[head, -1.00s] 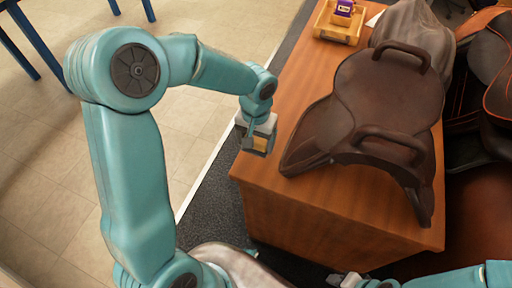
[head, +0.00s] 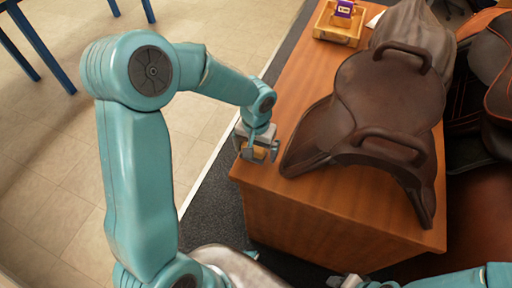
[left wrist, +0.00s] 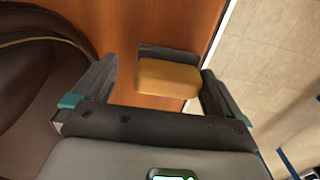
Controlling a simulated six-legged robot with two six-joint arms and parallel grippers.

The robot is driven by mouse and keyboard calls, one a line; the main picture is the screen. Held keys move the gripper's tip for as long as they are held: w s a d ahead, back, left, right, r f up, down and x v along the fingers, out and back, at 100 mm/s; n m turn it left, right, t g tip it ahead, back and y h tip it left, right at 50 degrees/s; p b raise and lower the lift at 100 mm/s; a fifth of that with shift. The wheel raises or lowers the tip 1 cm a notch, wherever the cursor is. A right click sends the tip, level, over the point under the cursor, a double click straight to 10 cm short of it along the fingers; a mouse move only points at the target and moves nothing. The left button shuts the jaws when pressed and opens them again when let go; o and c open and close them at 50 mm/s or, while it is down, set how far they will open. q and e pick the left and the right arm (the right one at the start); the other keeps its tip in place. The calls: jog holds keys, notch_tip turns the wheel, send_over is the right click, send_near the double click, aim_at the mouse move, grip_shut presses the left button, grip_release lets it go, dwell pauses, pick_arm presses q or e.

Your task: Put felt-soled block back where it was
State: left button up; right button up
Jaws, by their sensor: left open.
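The felt-soled block (head: 260,153) is at the near left corner of the wooden table (head: 300,88). In the left wrist view the block (left wrist: 167,78) shows a yellow-tan wooden face and a dark grey part along its far side. My left gripper (head: 259,151) is open around it, with one finger on each side. In the left wrist view there is a gap between the block and the left finger, and the right finger is close to it. Whether the block rests fully on the tabletop is hard to tell. My right gripper (head: 349,281) is only partly in view at the bottom edge.
A brown saddle (head: 385,105) with two handles stands on the table, just right of my left gripper. A yellow tray (head: 338,35) with a purple item (head: 345,9) is at the far end. Grey cloth (head: 415,35) lies behind the saddle, and dark saddles stand at right.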

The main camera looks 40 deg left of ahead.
aim_at(256, 148)
pick_arm(q)
notch_tip(256, 148, up, 12)
jog(key=shift+p, duration=0.45)
dwell(0.4)
